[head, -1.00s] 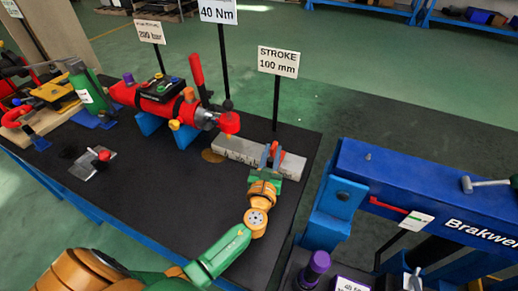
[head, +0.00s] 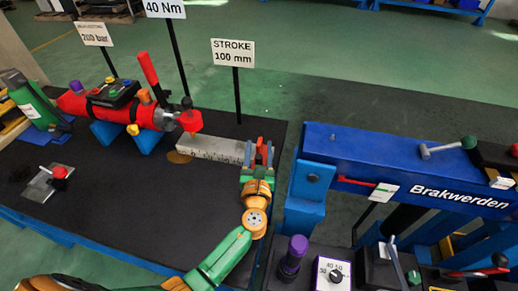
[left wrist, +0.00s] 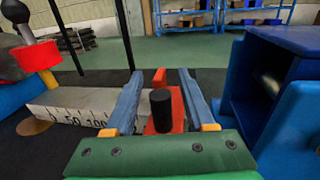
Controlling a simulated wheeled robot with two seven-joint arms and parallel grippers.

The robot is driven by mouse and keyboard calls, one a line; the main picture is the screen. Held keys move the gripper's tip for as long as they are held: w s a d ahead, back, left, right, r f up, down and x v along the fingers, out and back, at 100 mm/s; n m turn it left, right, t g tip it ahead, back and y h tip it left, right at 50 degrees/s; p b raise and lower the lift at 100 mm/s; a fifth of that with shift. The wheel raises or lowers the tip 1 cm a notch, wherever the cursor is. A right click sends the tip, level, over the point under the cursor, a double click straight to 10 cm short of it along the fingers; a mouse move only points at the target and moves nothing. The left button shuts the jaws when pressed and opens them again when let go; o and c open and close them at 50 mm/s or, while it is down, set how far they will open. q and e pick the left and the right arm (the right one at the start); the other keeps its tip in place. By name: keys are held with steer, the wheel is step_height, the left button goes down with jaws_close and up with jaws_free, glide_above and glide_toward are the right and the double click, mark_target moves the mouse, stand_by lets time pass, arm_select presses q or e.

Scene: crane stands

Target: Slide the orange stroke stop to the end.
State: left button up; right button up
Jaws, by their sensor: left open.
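The orange stroke stop (left wrist: 177,104) shows in the left wrist view as an orange-red block with a black knob (left wrist: 161,110). It stands at the right part of the pale scale rail (left wrist: 70,106), which also lies on the dark table in the head view (head: 213,149). My left gripper (head: 262,150) is open, its two blue fingers on either side of the stop. I cannot tell whether a finger touches it. In the left wrist view the fingers (left wrist: 160,85) flank the stop. The rail's right end is hidden behind the gripper. My right gripper is not in view.
A red cylinder unit (head: 125,107) on blue supports stands left of the rail. A sign reading STROKE 100 mm (head: 233,53) stands on a post behind the rail. A blue press frame (head: 400,170) stands close on the right. The dark table is bare in front of the rail.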

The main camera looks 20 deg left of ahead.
mark_target(259, 162)
arm_select(q)
steer(key=v, duration=0.7)
steer(key=shift+s, duration=0.1)
